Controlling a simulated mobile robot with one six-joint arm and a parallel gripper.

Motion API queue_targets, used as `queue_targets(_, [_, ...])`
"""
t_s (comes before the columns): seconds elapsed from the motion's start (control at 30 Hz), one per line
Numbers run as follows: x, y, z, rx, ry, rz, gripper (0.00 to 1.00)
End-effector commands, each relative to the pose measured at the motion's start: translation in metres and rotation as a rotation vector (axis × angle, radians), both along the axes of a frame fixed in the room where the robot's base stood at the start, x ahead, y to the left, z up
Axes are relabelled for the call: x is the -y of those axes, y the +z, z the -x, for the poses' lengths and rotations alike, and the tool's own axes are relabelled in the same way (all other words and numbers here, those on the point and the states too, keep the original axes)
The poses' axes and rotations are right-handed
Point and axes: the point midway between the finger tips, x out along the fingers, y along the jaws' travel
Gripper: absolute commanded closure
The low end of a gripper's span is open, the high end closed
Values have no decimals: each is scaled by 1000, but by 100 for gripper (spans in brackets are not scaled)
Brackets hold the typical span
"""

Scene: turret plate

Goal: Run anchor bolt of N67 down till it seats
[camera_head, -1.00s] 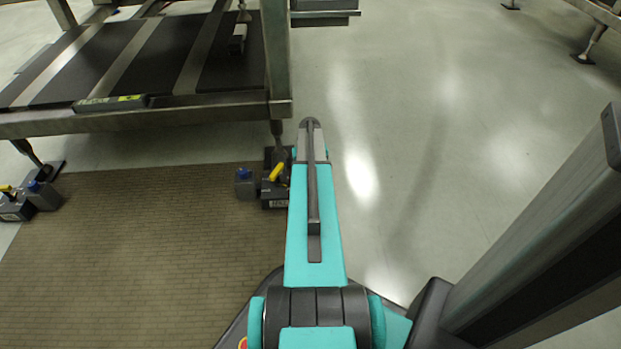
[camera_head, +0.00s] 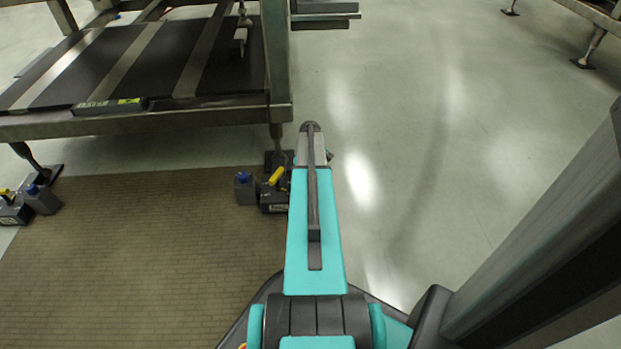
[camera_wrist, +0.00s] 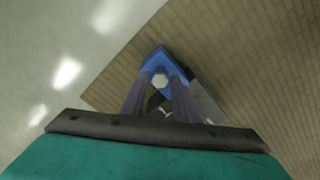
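In the wrist view, a pale hex bolt head (camera_wrist: 160,81) sits in a blue, angular piece (camera_wrist: 151,62). My gripper (camera_wrist: 161,86) points at it with its two fingers apart, one on each side of the bolt head. I see no clear contact with the bolt. How deep the bolt sits cannot be judged. In the head view my forearm hides the gripper and the bolt. Near the table's corner foot, a grey block with a blue top (camera_head: 245,188) and a dark block with a yellow handle (camera_head: 275,178) rest on the mat. No N67 label is readable.
A metal-framed table (camera_head: 150,120) stands at the upper left, its corner leg close to my forearm. A brown mat (camera_head: 140,260) covers the lower left floor. Another dark unit with a yellow part (camera_head: 12,209) lies at far left. Open floor (camera_head: 430,150) lies to the right.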

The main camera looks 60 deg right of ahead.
Motion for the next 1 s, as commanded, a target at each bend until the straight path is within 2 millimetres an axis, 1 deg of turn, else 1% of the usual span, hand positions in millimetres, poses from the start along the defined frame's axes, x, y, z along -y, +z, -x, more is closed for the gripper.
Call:
queue_targets(0.1, [0,3,0,-1,75,0,72])
queue_targets(1.0, [0,2,0,0,668,1,72])
